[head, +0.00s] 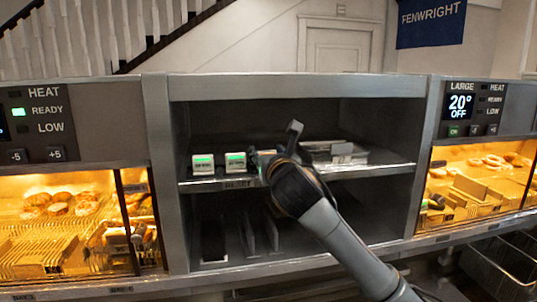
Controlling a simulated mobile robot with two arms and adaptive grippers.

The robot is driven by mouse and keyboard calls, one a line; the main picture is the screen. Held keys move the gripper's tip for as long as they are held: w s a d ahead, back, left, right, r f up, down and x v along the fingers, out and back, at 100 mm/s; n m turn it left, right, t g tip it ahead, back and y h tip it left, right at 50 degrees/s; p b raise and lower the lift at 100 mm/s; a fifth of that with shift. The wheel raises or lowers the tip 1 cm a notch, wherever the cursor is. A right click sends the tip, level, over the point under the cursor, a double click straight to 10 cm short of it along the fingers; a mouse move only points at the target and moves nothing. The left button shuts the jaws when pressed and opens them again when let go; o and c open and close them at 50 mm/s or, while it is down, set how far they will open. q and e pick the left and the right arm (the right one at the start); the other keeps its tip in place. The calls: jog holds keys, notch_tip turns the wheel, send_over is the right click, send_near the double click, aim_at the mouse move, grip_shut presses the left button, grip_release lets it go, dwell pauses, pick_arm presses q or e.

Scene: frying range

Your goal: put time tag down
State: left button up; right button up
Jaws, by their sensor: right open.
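Two small white time tags with green faces stand upright side by side on the upper shelf, the left tag (203,164) and the right tag (235,162). My right gripper (292,135) reaches into the upper compartment of the grey shelf unit (295,87), just right of the tags. It is open; one finger points up and the wrist hides the rest. A pale object shows partly beside the gripper, and I cannot tell whether it is a tag. My left gripper is not in view.
The lower compartment holds dark upright dividers (248,233). Lit fryer cabinets with food stand left (60,205) and right (480,185). A wire basket (500,265) is at lower right.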

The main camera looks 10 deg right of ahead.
jog(key=shift+r, duration=0.1)
jog(key=s+b, duration=0.6)
jog(key=s, duration=0.6)
